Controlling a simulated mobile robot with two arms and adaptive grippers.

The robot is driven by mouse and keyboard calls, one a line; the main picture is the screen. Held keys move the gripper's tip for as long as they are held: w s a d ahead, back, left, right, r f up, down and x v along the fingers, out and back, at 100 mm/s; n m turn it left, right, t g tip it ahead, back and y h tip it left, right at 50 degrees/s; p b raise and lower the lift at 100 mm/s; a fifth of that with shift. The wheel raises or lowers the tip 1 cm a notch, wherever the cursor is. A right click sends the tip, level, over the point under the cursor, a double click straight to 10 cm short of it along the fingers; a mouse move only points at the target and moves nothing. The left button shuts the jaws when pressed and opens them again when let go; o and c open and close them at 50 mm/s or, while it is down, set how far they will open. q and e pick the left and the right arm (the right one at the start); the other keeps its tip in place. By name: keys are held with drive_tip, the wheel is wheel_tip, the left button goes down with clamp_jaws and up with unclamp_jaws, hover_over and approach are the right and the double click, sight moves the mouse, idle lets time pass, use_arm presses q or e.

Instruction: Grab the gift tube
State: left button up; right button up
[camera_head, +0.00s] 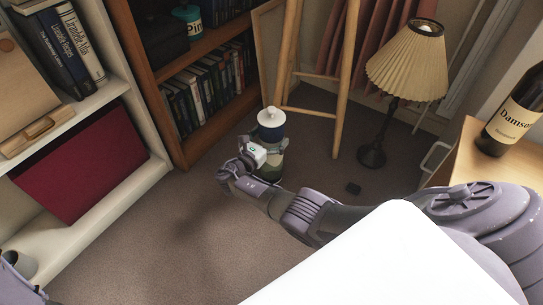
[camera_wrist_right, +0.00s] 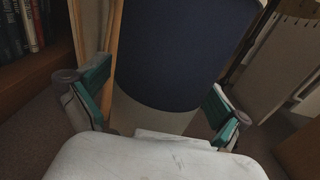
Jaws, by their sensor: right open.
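The gift tube (camera_head: 271,131) stands upright on the carpet in the head view, with a white knobbed lid, a dark blue band and a paler, greenish lower part. My right gripper (camera_head: 250,154) is open at its near side and hides some of its lower body. In the right wrist view the tube's dark blue side (camera_wrist_right: 185,50) fills the space between the two green-padded fingers of the right gripper (camera_wrist_right: 160,97). The fingers stand apart on either side of it; contact is not clear. My left gripper is not in view.
A wooden bookcase (camera_head: 165,75) stands behind left, a white shelf (camera_head: 130,190) further left. A wooden easel (camera_head: 345,80) and a pleated lamp (camera_head: 405,62) stand behind right. A bottle (camera_head: 517,112) sits on a wooden surface at right. The carpet at front left is clear.

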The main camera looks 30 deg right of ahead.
drive_tip(key=c, duration=1.5)
drive_tip(key=shift+r, duration=0.15)
drive_tip(key=shift+r, duration=0.1)
